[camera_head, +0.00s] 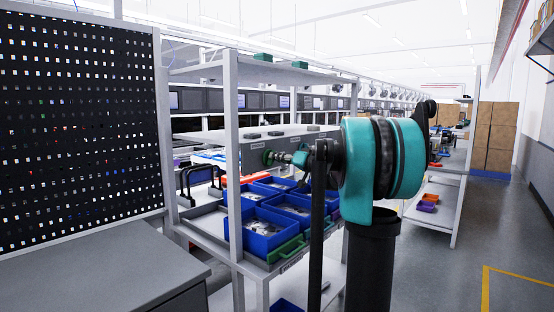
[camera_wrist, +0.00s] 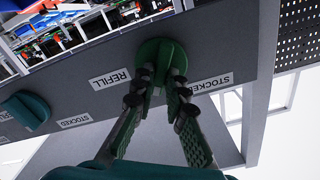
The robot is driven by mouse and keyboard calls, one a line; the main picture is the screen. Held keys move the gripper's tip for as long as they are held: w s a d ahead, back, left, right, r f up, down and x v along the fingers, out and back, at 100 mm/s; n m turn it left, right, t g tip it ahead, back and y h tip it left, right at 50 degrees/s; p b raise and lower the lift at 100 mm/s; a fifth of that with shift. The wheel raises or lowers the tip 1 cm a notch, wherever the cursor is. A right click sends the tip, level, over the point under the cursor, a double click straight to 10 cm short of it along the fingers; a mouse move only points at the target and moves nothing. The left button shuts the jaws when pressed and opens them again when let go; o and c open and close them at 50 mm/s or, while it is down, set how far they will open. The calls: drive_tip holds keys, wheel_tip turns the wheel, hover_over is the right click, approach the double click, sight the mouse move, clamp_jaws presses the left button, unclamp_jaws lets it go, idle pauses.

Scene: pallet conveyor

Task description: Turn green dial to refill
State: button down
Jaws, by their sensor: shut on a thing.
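The green dial (camera_wrist: 153,47) is on the grey panel in the wrist view, between a REFILL label (camera_wrist: 110,79) on the left and a STOCKED label (camera_wrist: 208,83) on the right. My gripper (camera_wrist: 160,82) is shut on the dial, with a fingertip on either side of its grip. The fingers hide part of the grip, so I cannot tell exactly where it points. In the head view, the dial (camera_head: 267,157) shows small on the end of a grey box (camera_head: 252,148) under the shelf, with my gripper (camera_head: 277,157) at it.
A second, teal dial (camera_wrist: 27,110) is on the same panel, beside another STOCKED label (camera_wrist: 75,121). Blue bins (camera_head: 265,240) with small parts stand on the rack below. A rack post (camera_head: 232,150) stands close by. A grey worktop (camera_head: 100,270) and pegboard (camera_head: 80,110) are at left.

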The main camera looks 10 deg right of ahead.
drive_tip(key=m, duration=1.1)
drive_tip(key=shift+w+d+f, duration=0.1)
drive_tip(key=shift+d+f, duration=0.05)
drive_tip(key=shift+f, duration=0.15)
drive_tip(key=shift+m, duration=0.5)
drive_tip(key=c, duration=1.5)
unclamp_jaws()
drive_tip(key=shift+c, duration=0.2)
drive_tip(key=v, duration=1.2)
